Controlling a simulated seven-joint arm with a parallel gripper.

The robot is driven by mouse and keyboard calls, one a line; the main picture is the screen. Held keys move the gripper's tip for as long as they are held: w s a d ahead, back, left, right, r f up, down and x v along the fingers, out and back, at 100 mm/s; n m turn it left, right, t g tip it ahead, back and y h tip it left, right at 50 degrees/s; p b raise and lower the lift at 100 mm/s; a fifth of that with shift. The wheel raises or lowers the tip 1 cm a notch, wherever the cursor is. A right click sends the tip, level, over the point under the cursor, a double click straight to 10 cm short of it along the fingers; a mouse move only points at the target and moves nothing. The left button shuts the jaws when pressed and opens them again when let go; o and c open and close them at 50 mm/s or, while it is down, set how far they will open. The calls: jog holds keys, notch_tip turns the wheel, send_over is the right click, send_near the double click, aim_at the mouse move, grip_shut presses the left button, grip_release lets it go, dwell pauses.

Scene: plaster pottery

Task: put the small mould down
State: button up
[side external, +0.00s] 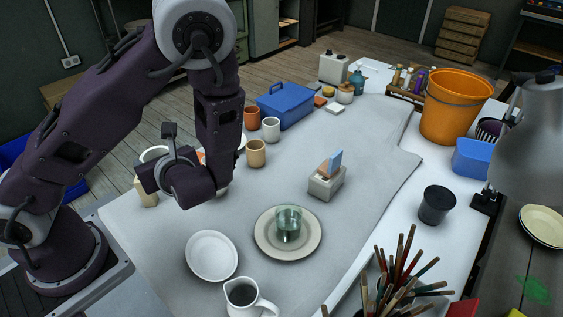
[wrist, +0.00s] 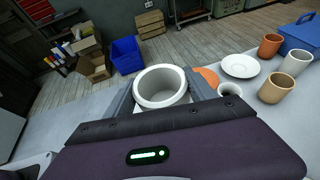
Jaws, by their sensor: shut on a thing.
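The small mould is a thick-walled white round pot with an open top. In the wrist view the mould (wrist: 160,102) sits upright between the two grey fingers of my gripper (wrist: 163,90), which is shut on its sides. In the side external view my gripper (side external: 150,177) is at the left of the grey-covered table, pointing away from the camera. A white rim (side external: 154,151), which looks like the mould's, shows just behind it. The mould's base is hidden, so I cannot tell whether it touches the table.
An orange disc (wrist: 208,76), a white saucer (wrist: 240,66) and several cups are close to the mould's right. A white plate (side external: 212,256), a glass (side external: 288,222) on a plate, and a jug (side external: 243,296) stand nearer the camera. Table between them is bare.

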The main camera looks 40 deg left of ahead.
notch_tip(320, 180, up, 4)
jog(key=shift+r, duration=0.1)
jog(key=shift+w+r, duration=0.15)
jog(key=shift+w, duration=0.15)
jog(key=w+d+m+t+h, duration=0.35)
jog(key=w+m+t, duration=0.2)
jog(key=w, duration=1.35)
jog(key=w+d+m+t+h, duration=0.2)
jog(key=w+m+t+h, duration=0.35)
jog(key=w, duration=1.25)
jog(key=shift+g+y, duration=0.5)
jog(key=f, duration=2.1)
jog(key=shift+w+d, duration=0.2)
jog(key=shift+w, duration=0.05)
jog(key=o, duration=1.7)
jog(key=shift+f, duration=0.1)
jog(key=shift+c, duration=0.2)
